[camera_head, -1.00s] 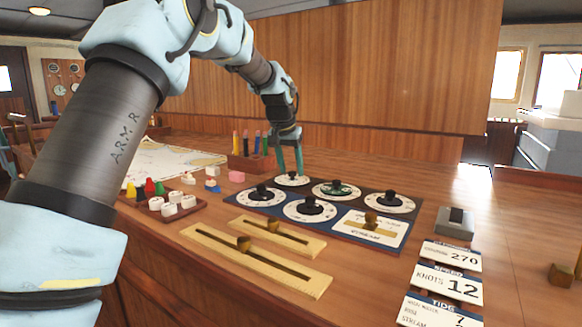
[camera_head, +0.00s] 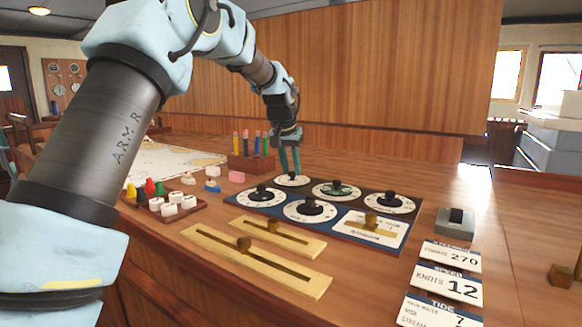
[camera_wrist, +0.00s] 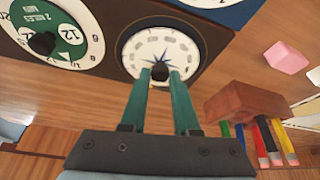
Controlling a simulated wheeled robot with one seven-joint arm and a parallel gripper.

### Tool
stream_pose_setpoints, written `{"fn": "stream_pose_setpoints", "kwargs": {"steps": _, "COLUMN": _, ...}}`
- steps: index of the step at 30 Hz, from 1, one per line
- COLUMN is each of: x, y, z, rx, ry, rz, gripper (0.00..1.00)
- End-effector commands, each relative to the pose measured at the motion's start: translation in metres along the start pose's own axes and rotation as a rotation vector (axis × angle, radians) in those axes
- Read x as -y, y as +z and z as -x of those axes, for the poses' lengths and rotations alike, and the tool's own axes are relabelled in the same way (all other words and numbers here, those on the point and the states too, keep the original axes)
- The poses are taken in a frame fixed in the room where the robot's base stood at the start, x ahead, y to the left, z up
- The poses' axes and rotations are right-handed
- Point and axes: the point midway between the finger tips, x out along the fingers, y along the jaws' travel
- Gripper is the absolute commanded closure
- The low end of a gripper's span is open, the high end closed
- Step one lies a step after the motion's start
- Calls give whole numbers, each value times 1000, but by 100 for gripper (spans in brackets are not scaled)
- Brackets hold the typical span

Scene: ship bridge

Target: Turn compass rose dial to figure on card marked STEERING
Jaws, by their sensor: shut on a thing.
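The compass rose dial (camera_head: 292,181) is a white round dial at the back left of the dark dial panel. In the wrist view its face (camera_wrist: 142,47) shows a blue star and figures around the rim; the figures are too small to read surely. My gripper (camera_wrist: 160,75) points down at it, its green fingers shut on the small black knob (camera_wrist: 160,73) at the dial's centre. In the head view my gripper (camera_head: 290,172) hides part of the dial. The card marked STEERING (camera_head: 450,257) lies at the right and shows 270.
Other dials with black knobs stand close by, including a green one (camera_head: 336,189). A wooden pen holder (camera_head: 250,161) and a pink block (camera_head: 237,177) are left of my gripper. Two brass-coloured sliders (camera_head: 257,262) lie in front.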

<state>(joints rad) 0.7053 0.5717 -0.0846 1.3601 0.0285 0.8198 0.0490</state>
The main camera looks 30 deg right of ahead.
Motion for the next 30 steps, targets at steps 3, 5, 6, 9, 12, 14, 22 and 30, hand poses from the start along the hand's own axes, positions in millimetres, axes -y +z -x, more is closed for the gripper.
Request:
{"fn": "stream_pose_setpoints", "kwargs": {"steps": 3, "x": -2, "y": -1, "z": 1, "rx": -1, "ry": -20, "rz": 45, "gripper": 100}}
{"fn": "stream_pose_setpoints", "kwargs": {"steps": 5, "x": -2, "y": -1, "z": 2, "rx": -1, "ry": -35, "rz": 79, "gripper": 100}}
{"fn": "stream_pose_setpoints", "kwargs": {"steps": 6, "x": -3, "y": -1, "z": 2, "rx": -1, "ry": -46, "rz": 104, "gripper": 100}}
{"fn": "stream_pose_setpoints", "kwargs": {"steps": 9, "x": -4, "y": -2, "z": 2, "rx": 0, "ry": -76, "rz": 178, "gripper": 100}}
{"fn": "stream_pose_setpoints", "kwargs": {"steps": 12, "x": -4, "y": -2, "z": 2, "rx": -1, "ry": -113, "rz": 263, "gripper": 100}}
{"fn": "stream_pose_setpoints", "kwargs": {"steps": 14, "x": -5, "y": -2, "z": 2, "rx": -1, "ry": -134, "rz": 317, "gripper": 100}}
{"fn": "stream_pose_setpoints", "kwargs": {"steps": 22, "x": -7, "y": -4, "z": 2, "rx": -3, "ry": -233, "rz": 553, "gripper": 100}}
{"fn": "stream_pose_setpoints", "kwargs": {"steps": 30, "x": -8, "y": -6, "z": 2, "rx": -4, "ry": -331, "rz": 791, "gripper": 100}}
